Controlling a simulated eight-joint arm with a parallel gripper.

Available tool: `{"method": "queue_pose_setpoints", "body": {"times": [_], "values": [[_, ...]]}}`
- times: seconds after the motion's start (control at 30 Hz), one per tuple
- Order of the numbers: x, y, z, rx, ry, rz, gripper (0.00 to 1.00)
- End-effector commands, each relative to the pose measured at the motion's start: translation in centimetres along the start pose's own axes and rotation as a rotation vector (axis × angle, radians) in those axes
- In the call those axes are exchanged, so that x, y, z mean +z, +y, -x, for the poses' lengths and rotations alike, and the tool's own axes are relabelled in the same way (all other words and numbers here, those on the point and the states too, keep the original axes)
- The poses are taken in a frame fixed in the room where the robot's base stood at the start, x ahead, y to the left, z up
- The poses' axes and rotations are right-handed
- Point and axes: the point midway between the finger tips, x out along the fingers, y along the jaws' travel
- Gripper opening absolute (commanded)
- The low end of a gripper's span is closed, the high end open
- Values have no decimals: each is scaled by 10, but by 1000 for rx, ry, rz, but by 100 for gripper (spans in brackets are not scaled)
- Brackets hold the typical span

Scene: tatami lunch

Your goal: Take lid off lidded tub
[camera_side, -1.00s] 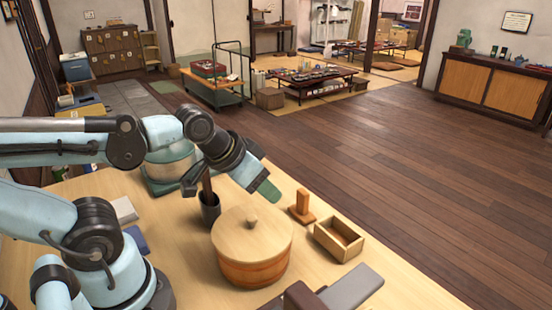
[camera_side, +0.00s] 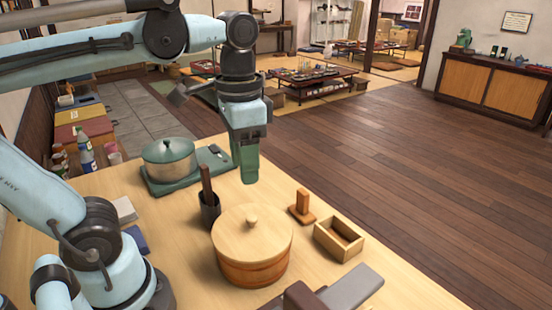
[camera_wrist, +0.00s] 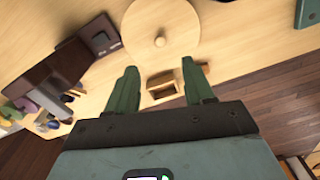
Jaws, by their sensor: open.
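The lidded tub (camera_side: 252,270) is a round wooden tub standing on the light wood table. Its pale round lid (camera_side: 275,232) sits on top, with a small knob (camera_side: 252,221) at the middle. The lid also shows in the wrist view (camera_wrist: 180,22), with the knob (camera_wrist: 160,42) near its centre. My gripper (camera_side: 246,178) points down above the table, higher than the lid and beyond it in the side view. In the wrist view my gripper (camera_wrist: 160,82) has its two green fingers spread apart with nothing held between them. The gripper is clear of the lid and knob.
A dark cup with a paddle (camera_side: 209,207) stands close to the tub's left. An upright wooden stand (camera_side: 302,207) and an open wooden box (camera_side: 338,240) are to its right. A lidded pot (camera_side: 169,162) sits on a green base farther back.

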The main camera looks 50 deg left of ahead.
Motion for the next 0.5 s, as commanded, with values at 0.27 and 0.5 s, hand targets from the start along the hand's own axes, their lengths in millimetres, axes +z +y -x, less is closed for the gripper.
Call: {"method": "queue_pose_setpoints", "body": {"times": [0.27,0.5], "values": [[0,0,-35,1,-5,-2,52],[0,0,-61,1,-4,-1,52]]}}
